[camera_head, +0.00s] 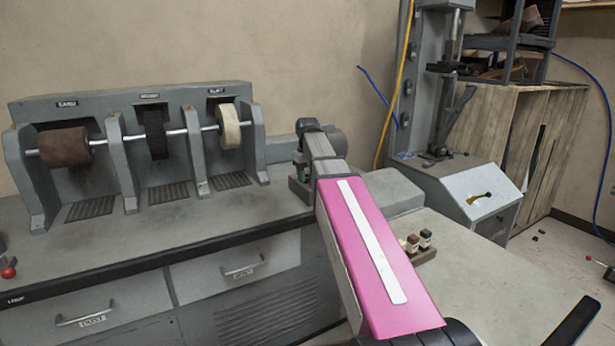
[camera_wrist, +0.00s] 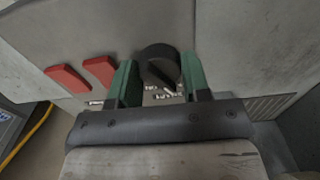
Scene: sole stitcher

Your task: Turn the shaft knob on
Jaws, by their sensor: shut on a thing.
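The shaft knob (camera_wrist: 160,64) is a round black dial on a grey panel in the wrist view, with small white lettering beside it that is too blurred to read. My gripper (camera_wrist: 158,78) has green fingers, one on each side of the knob, and is shut on it. In the head view my gripper (camera_head: 301,168) is at the right end of the grey machine. My own wrist and arm hide the knob there.
The finishing machine (camera_head: 130,100) carries several wheels on a shaft. A grey press (camera_head: 440,165) stands behind at the right.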

